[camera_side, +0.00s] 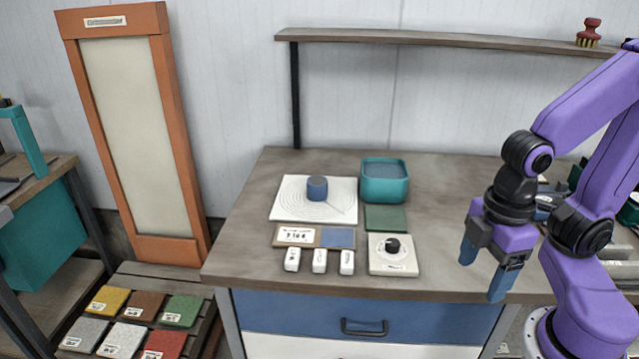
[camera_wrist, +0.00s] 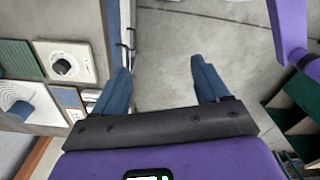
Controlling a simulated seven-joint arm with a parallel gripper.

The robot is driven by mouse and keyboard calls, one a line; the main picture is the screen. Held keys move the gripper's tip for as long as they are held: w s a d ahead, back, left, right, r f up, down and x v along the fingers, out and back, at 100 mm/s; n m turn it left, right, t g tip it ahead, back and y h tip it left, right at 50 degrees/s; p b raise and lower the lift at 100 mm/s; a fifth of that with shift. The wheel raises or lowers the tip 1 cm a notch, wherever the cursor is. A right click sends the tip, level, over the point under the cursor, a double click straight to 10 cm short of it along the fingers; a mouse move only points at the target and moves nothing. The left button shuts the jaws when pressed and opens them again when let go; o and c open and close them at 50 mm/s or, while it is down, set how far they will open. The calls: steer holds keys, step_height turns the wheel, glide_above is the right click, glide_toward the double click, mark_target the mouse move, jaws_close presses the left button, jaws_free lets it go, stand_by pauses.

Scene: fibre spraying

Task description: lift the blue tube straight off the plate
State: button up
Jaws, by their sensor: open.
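The blue tube (camera_side: 317,188) is a short upright cylinder standing on the white plate (camera_side: 285,211), which has ring markings, at the back left of the bench. In the wrist view the tube (camera_wrist: 20,110) shows at the left edge on the plate (camera_wrist: 38,100). My gripper (camera_side: 482,282) hangs at the bench's front right, well to the right of the tube, with its two blue fingers apart and nothing between them. In the wrist view my gripper (camera_wrist: 160,80) has its fingers spread over the floor past the bench edge.
A teal tub (camera_side: 384,182) stands just right of the plate. A green pad (camera_side: 385,218), a dial box (camera_side: 393,255), a label board (camera_side: 297,236) and several white blocks (camera_side: 319,261) lie in front. A shelf (camera_side: 430,39) runs above the back. The bench's middle right (camera_side: 450,190) is clear.

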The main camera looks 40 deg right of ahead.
steer(key=shift+o, duration=1)
steer(key=w+a+r+m, duration=0.1)
steer(key=w+a, duration=0.1)
steer(key=w, duration=0.4)
steer(key=w+a+r+m, duration=0.1)
steer(key=w+a+m, duration=0.1)
steer(key=w, duration=0.5)
steer(key=shift+a+t+y, duration=0.3)
steer(key=shift+a+y, duration=0.1)
steer(key=shift+a, duration=0.25)
steer(key=m+t, duration=0.4)
steer(key=m, duration=0.4)
glide_above(317, 189)
steer(key=s+d, duration=0.3)
steer(key=s, duration=0.1)
steer(key=shift+h, duration=0.3)
steer(key=x, duration=1.1)
steer(key=s+x, duration=0.1)
steer(key=x, duration=0.5)
steer(key=shift+w+a+f, duration=0.1)
steer(key=shift+w+f, duration=0.05)
steer(key=shift+f, duration=0.4)
steer(key=c, duration=1.3)
steer(key=shift+o, duration=0.2)
